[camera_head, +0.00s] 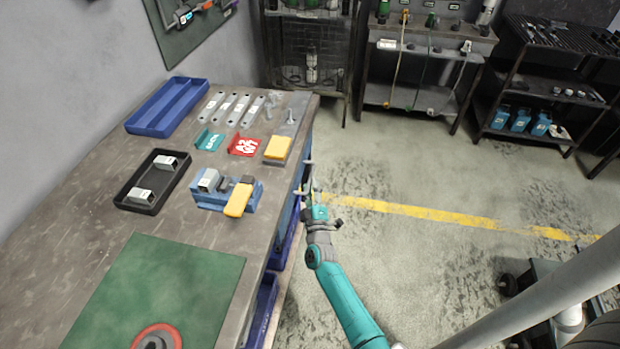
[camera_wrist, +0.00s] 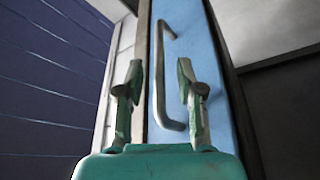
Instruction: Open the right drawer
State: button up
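A narrow blue drawer front (camera_wrist: 195,45) with a bent metal bar handle (camera_wrist: 159,75) fills the middle of the wrist view. My gripper (camera_wrist: 160,80) is open, with one finger on each side of the handle in the picture. I see no clear contact, and the depth gap between fingertips and handle is hard to judge. In the head view my gripper (camera_head: 309,178) is beside the workbench's right edge, at the blue front (camera_head: 288,222) below the top. The handle cannot be made out there.
The workbench (camera_head: 90,205) carries a blue tray (camera_head: 166,126), a black tray (camera_head: 135,204), a blue vise-like fixture (camera_head: 212,202) and a green mat (camera_head: 195,280). Blue bins (camera_head: 265,305) sit under its edge.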

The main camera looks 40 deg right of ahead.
aim_at(310, 177)
jog(key=shift+x, duration=1.9)
jog(key=shift+c, duration=0.2)
grip_shut()
